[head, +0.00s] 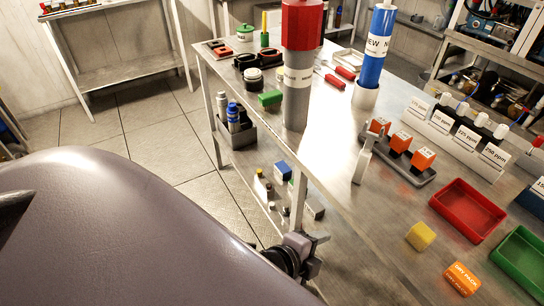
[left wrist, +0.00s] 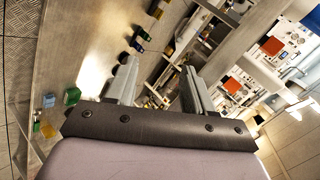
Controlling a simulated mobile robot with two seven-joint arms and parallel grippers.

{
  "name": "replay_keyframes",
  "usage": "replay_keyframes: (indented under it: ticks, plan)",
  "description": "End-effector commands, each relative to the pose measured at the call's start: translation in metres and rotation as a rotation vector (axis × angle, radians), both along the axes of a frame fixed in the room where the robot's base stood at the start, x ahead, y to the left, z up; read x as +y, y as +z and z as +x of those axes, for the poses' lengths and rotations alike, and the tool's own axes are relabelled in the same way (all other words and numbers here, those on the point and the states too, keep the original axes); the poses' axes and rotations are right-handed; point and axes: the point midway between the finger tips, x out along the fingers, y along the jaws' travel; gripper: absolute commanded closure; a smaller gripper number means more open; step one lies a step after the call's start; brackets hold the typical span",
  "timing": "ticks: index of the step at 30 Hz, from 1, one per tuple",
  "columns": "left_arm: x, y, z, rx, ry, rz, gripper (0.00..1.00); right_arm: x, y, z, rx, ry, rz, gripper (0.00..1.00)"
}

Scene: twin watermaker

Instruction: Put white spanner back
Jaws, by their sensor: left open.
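I cannot make out the white spanner for certain. A pale, narrow upright piece (head: 363,163) stands at the left end of the grey holder with orange blocks in the head view; I cannot tell whether it is the spanner. My left gripper (head: 312,248) is beside the near left edge of the steel table (head: 345,225), low in the head view and partly hidden by my own arm. In the left wrist view its two fingers (left wrist: 158,88) are wide apart with nothing between them. My right gripper is not in view.
A grey cylinder with a red top (head: 297,105) and a blue cylinder (head: 375,50) stand on the table. A red tray (head: 468,208), green tray (head: 520,262), yellow block (head: 420,236) and orange pack (head: 461,279) lie at right. The near tabletop is clear. Bottles stand on the lower shelf.

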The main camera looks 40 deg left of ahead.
Motion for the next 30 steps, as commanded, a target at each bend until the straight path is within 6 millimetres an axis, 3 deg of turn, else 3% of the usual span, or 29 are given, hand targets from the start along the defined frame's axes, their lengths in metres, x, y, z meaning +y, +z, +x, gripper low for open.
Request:
replay_keyframes:
  ticks: [1, 6, 12, 18, 30]
  plan:
    - [0.005, -0.015, -0.010, 0.040, 0.079, -0.120, 0.48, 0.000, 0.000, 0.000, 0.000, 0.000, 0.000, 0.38]
    - [0.026, -0.051, -0.041, 0.142, 0.378, -0.539, 0.48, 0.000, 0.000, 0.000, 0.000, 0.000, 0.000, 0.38]
    - [0.048, -0.074, -0.070, 0.200, 0.646, -0.876, 0.48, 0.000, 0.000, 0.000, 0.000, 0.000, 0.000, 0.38]
    - [0.057, -0.080, -0.079, 0.212, 0.737, -0.990, 0.48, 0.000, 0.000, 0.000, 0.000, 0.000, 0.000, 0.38]
    - [0.056, -0.080, -0.078, 0.212, 0.736, -0.991, 0.48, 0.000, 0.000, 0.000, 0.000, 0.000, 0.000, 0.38]
